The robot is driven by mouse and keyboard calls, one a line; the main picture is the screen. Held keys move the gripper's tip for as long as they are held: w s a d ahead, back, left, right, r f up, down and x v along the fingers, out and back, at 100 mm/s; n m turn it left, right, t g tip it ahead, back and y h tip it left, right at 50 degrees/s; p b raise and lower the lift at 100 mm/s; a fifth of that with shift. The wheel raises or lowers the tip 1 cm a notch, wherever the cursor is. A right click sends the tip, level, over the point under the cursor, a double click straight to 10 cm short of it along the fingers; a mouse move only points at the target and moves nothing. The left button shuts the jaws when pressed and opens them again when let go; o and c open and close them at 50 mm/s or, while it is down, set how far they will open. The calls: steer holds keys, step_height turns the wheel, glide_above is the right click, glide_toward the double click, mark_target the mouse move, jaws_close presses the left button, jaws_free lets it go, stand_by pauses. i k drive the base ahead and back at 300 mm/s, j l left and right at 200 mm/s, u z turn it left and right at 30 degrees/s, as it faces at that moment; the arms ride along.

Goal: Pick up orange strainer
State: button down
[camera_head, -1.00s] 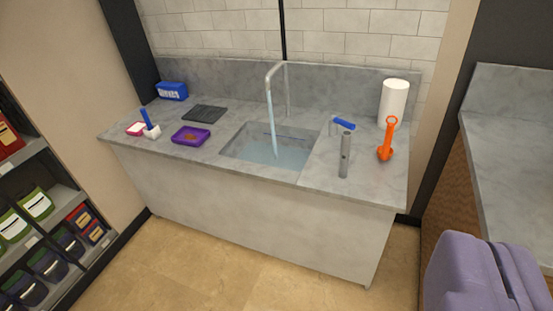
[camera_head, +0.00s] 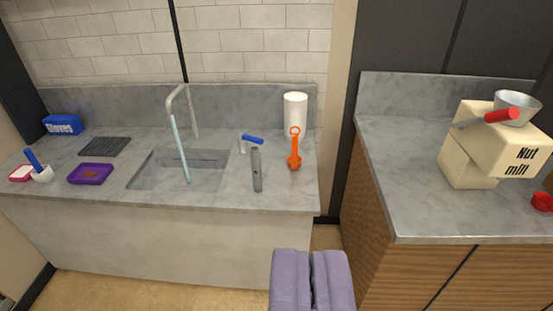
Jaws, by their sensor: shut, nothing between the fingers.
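The orange strainer (camera_head: 294,153) stands on the right part of the grey sink counter, its ring-ended handle pointing up and its wider end at the counter surface. My gripper (camera_head: 311,254) shows as two purple fingers at the bottom of the view. It is shut and empty, in front of the counter and well apart from the strainer.
A grey metal cylinder (camera_head: 256,170) and a blue-handled tool (camera_head: 252,139) are left of the strainer; a white roll (camera_head: 295,111) stands behind it. The sink (camera_head: 150,170) has a running faucet (camera_head: 177,105). A nut mill (camera_head: 490,150) stands on the right counter (camera_head: 400,190).

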mark_target(294, 161)
steer(key=i+j, duration=0.3)
steer(key=i, duration=0.2)
steer(key=i+j, duration=0.25)
steer(key=i, duration=0.25)
steer(key=i+j, duration=0.3)
steer(key=i, duration=0.25)
steer(key=i+j, duration=0.1)
steer(key=i, duration=0.7)
steer(key=z, duration=0.05)
